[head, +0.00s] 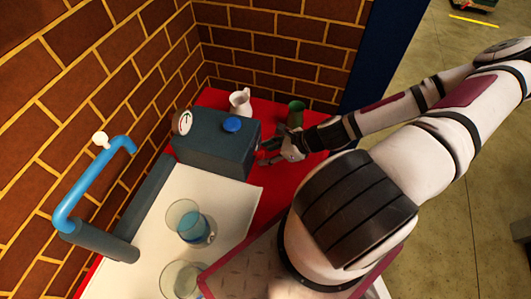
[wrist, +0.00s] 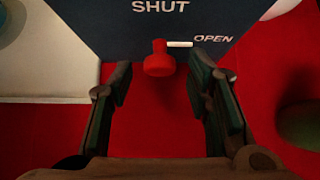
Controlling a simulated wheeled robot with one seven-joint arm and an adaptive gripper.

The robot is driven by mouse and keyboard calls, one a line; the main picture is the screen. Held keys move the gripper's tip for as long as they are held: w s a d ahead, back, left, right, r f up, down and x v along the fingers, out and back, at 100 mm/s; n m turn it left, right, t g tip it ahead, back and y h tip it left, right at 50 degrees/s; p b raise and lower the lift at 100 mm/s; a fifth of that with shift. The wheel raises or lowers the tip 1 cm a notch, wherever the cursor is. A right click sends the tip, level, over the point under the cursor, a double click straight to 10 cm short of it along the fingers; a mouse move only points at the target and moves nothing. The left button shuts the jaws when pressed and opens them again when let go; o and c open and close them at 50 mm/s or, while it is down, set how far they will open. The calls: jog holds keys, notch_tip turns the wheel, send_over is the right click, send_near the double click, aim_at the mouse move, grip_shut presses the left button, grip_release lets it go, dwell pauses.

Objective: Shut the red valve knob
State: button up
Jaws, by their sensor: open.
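The red valve knob (wrist: 158,60) sticks out from the face of a dark blue-grey box (wrist: 110,25). "SHUT" is lettered above the knob and "OPEN" to its right. A white pointer bar (wrist: 180,44) beside the knob points right, towards "OPEN". My gripper (wrist: 162,82) is open, with one finger on each side of the knob's line and the knob just beyond the fingertips. I see no contact. In the head view, my gripper (head: 270,153) is at the right end of the box (head: 205,153); I cannot make out the knob there.
The box carries a gauge (head: 184,122) and a blue cap (head: 232,124). A white pitcher (head: 240,102) and a green cup (head: 295,113) stand behind. Glass vessels (head: 188,222) stand on the white surface in front, near a blue pipe (head: 90,185). Brick walls close off the back and left.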

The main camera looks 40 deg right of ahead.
jog(key=shift+w+a+f, duration=0.25)
jog(key=shift+w+f, duration=0.05)
jog(key=shift+f, duration=0.1)
grip_shut()
